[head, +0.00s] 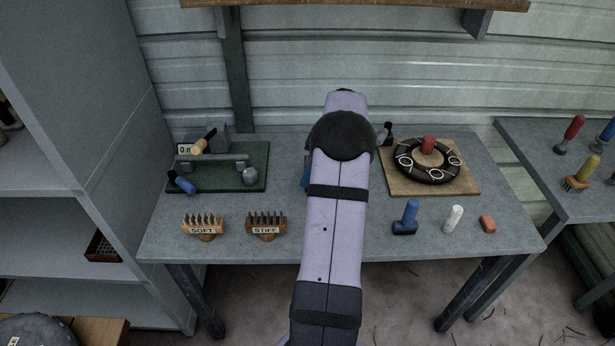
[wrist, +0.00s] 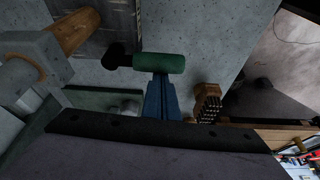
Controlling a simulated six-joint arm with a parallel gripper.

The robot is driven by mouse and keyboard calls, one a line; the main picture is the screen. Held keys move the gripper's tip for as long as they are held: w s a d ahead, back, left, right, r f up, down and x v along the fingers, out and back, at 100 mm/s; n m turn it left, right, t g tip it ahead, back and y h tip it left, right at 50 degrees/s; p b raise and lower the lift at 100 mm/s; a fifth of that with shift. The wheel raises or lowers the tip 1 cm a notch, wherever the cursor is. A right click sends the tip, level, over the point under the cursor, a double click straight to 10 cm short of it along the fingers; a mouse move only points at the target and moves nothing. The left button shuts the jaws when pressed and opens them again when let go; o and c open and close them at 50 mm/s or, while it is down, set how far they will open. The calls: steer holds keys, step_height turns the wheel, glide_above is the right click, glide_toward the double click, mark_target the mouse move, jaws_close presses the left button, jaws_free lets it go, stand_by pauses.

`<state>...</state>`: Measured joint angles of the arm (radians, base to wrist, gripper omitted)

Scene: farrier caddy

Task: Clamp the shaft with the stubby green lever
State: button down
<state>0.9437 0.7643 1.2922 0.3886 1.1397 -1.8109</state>
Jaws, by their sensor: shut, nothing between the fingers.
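A stubby green lever (wrist: 165,63) with a black end shows in the wrist view, lying crosswise at the tips of my gripper (wrist: 159,80). My blue fingers are together and empty; I cannot tell whether they touch the lever. In the head view my arm hides the green lever and most of my gripper. A green board (head: 225,182) at the table's left carries a grey horizontal bar (head: 212,162), perhaps the shaft, a wooden-handled lever (head: 203,143) and a blue lever (head: 183,184). In the wrist view a wooden handle (wrist: 76,30) stands at upper left.
Two wooden brushes marked SOFT (head: 203,228) and STIFF (head: 266,228) stand at the table's front left. A wooden board with a black ring (head: 426,176) lies at right. Blue (head: 407,216), white (head: 453,219) and orange (head: 488,224) items stand at front right.

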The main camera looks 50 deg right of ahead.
step_height(320, 180, up, 10)
steer(key=b, duration=0.1)
steer(key=shift+w+a, duration=0.15)
steer(key=shift+a, duration=0.05)
stand_by(0.5)
steer(key=shift+r, duration=0.1)
stand_by(0.3)
